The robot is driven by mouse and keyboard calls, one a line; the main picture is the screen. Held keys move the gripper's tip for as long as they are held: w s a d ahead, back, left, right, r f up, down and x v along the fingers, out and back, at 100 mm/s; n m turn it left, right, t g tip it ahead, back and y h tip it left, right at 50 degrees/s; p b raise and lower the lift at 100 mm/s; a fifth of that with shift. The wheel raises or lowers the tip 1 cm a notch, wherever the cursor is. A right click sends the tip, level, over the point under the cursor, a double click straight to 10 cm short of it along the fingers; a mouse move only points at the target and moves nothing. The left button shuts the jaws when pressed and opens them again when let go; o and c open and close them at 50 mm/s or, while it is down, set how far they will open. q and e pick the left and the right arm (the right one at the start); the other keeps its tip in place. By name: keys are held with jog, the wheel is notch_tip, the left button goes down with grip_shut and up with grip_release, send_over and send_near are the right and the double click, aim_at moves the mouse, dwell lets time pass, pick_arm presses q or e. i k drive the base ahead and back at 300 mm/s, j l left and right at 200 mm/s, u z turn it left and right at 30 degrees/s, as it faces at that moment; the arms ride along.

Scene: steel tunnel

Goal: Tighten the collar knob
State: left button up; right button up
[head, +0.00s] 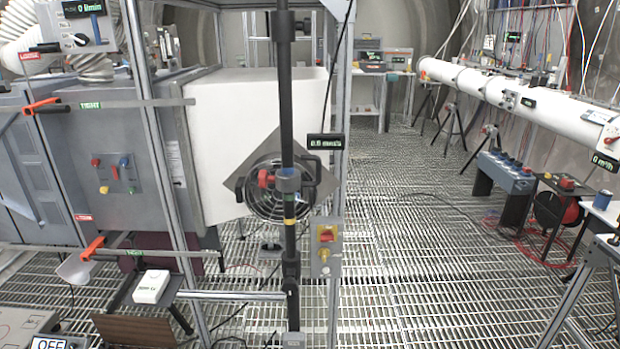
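A red knob (265,179) sits on the left side of a blue collar (288,181) around a black vertical pole (286,110). I take this to be the collar knob; how tight it is cannot be told. A round caged fan (267,207) with a grey diamond-shaped plate is behind the pole at this height. A black handle-like frame (316,166) is to the right of the collar. Neither of my grippers is in view.
A small display (326,141) is right of the pole. A white duct (215,125) and grey cabinet (100,150) with orange-handled clamps are at left. The grated floor (400,230) is largely clear at centre right.

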aim_at(264, 177)
jog(key=z, duration=0.6)
jog(key=j+z, duration=0.7)
jog(key=j, duration=0.25)
jog(key=j+z, duration=0.35)
jog(key=k+j, duration=0.05)
jog(key=j, duration=0.05)
